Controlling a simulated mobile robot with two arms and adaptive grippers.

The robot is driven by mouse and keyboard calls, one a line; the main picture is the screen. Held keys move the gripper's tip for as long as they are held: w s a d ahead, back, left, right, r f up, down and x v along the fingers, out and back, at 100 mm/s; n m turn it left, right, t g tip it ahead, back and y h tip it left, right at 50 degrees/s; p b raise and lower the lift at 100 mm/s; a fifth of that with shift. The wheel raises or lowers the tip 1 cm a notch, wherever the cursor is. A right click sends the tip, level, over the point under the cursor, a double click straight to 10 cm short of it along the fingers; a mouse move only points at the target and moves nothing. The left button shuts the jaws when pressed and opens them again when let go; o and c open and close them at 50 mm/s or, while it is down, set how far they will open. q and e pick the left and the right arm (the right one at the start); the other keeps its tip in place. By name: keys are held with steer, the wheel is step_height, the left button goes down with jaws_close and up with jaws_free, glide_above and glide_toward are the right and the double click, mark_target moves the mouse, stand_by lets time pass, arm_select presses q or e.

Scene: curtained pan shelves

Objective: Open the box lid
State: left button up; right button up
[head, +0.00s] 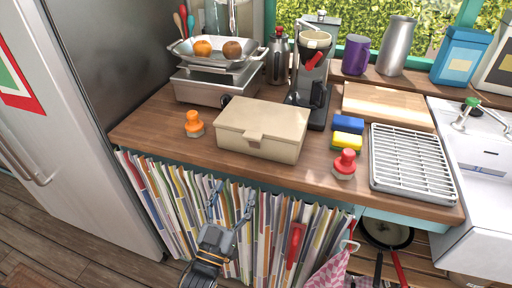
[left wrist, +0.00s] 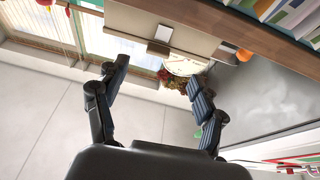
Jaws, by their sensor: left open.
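A closed beige box (head: 262,130) with a small front tab (head: 254,137) sits on the wooden counter, its lid down. My left gripper (head: 231,203) is open and empty, below the counter edge in front of the curtain, fingers pointing up toward the box and apart from it. In the left wrist view my open fingers (left wrist: 158,92) frame empty space, and a beige shape that looks like the box (left wrist: 185,38) shows beyond them at the top. My right gripper is not in view.
An orange-handled stamp (head: 194,124) stands left of the box; a red one (head: 344,164), sponges (head: 347,141) and a drying rack (head: 410,165) are to the right. A coffee maker (head: 312,70) and scale (head: 215,80) stand behind. The counter's front edge overhangs the striped curtain (head: 180,195).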

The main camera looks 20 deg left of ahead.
mark_target(251, 139)
arm_select(q)
steer(key=shift+t, duration=0.3)
steer(key=p+x, duration=0.1)
steer(key=x, duration=0.3)
steer(key=r+p+x, duration=0.1)
steer(key=x, duration=0.3)
steer(key=p+x, duration=0.1)
steer(key=x, duration=0.4)
steer(key=shift+s+a+r, duration=0.2)
steer(key=shift+s+r, duration=0.15)
steer(key=shift+r, duration=0.1)
steer(key=shift+w+r, duration=0.1)
steer(key=shift+w, duration=0.55)
steer(key=shift+c, duration=0.4)
steer(key=shift+r+p, duration=0.1)
steer(key=shift+p, duration=0.2)
jaws_close()
